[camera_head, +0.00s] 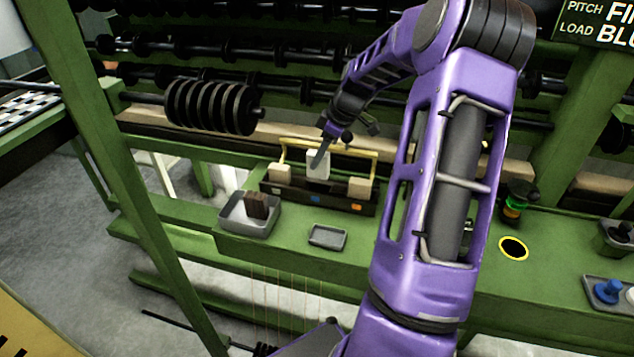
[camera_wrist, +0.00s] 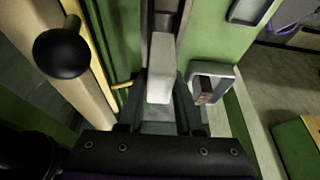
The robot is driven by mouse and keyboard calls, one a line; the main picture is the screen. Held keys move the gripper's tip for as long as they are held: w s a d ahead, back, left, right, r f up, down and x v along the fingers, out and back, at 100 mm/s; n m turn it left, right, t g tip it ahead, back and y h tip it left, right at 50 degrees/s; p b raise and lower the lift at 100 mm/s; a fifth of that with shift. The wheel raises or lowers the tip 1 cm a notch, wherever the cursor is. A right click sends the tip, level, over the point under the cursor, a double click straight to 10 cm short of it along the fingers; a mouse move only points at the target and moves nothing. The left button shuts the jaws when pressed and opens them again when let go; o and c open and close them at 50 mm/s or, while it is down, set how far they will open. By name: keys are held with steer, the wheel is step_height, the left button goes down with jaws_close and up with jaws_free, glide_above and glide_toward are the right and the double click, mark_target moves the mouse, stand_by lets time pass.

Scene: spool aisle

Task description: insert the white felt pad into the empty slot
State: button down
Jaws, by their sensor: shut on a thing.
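The white felt pad (camera_head: 318,165) stands upright at the middle of a black rack (camera_head: 290,195) with a yellow handle. My gripper (camera_wrist: 160,105) is shut on the pad, which also shows between the fingers in the wrist view (camera_wrist: 160,65). In the head view one dark finger of my gripper (camera_head: 321,153) crosses the pad's face. A beige block (camera_head: 280,174) sits at the rack's left and another (camera_head: 360,187) at its right. The middle slot's opening is hidden by the pad, and I cannot tell whether the pad's lower edge is inside it.
A grey tray (camera_head: 235,222) with a brown block (camera_head: 256,205) stands left of the rack. A small empty tray (camera_head: 327,237) lies in front. Spools (camera_head: 210,107) on rods are behind. A yellow-ringed hole (camera_head: 513,249) is at the right. Green bench is clear between.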

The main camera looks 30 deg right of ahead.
mark_target(319, 175)
steer(key=shift+f+b, duration=0.4)
steer(key=shift+f, duration=2.75)
steer(key=shift+f, duration=0.15)
steer(key=c, duration=0.6)
jaws_free()
steer(key=p+v, duration=0.2)
steer(key=v, duration=1)
steer(key=shift+w, duration=0.15)
steer(key=shift+r, duration=0.2)
